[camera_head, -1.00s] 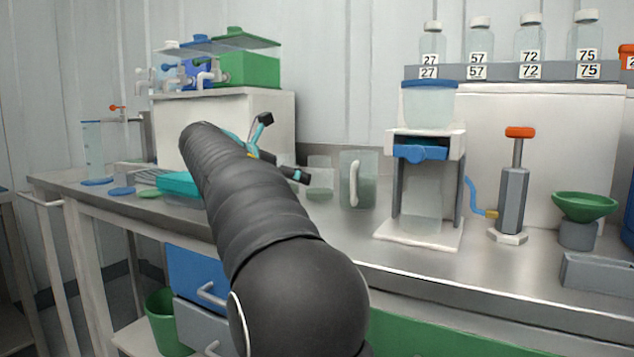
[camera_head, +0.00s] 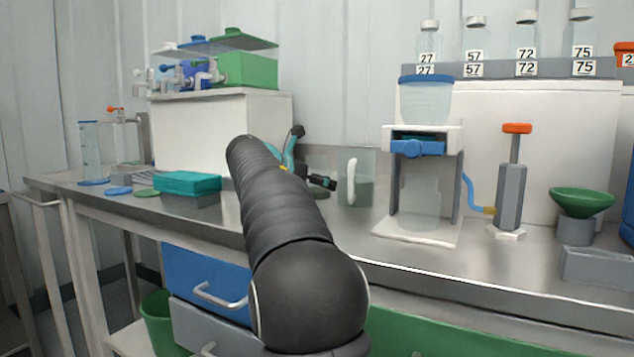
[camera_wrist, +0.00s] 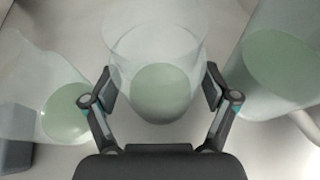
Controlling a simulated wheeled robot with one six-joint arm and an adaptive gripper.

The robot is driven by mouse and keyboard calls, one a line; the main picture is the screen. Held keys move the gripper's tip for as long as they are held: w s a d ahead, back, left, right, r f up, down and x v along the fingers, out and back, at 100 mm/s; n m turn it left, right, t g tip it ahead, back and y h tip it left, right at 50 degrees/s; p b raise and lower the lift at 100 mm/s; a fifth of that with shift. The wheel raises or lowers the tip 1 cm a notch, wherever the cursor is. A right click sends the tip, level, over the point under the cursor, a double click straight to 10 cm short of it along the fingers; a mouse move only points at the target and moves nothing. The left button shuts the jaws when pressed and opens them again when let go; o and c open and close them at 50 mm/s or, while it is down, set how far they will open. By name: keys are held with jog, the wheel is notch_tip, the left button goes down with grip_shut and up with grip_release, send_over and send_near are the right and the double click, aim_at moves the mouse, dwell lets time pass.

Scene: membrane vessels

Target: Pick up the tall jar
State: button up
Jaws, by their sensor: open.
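A clear, round, open-topped glass vessel (camera_wrist: 155,45) with pale green liquid at its bottom stands between my fingers in the wrist view. It is seen from above, so I cannot tell its height or whether it is the tall jar. My gripper (camera_wrist: 159,88) is open, with one finger on each side of the vessel; I see no clear grip on it. In the head view my gripper (camera_head: 308,164) is mostly behind my arm, left of a clear jug (camera_head: 365,185) with a white handle. My arm hides the vessel there.
The wrist view shows another glass vessel (camera_wrist: 45,90) close on the left and the jug (camera_wrist: 275,65) close on the right. A white press stand (camera_head: 453,180) stands right of the jug. A teal-lidded box (camera_head: 187,183) sits left of my arm.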

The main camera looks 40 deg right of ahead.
jog(key=c, duration=1)
notch_tip(320, 180, up, 10)
jog(key=p, duration=0.4)
jog(key=shift+p, duration=0.3)
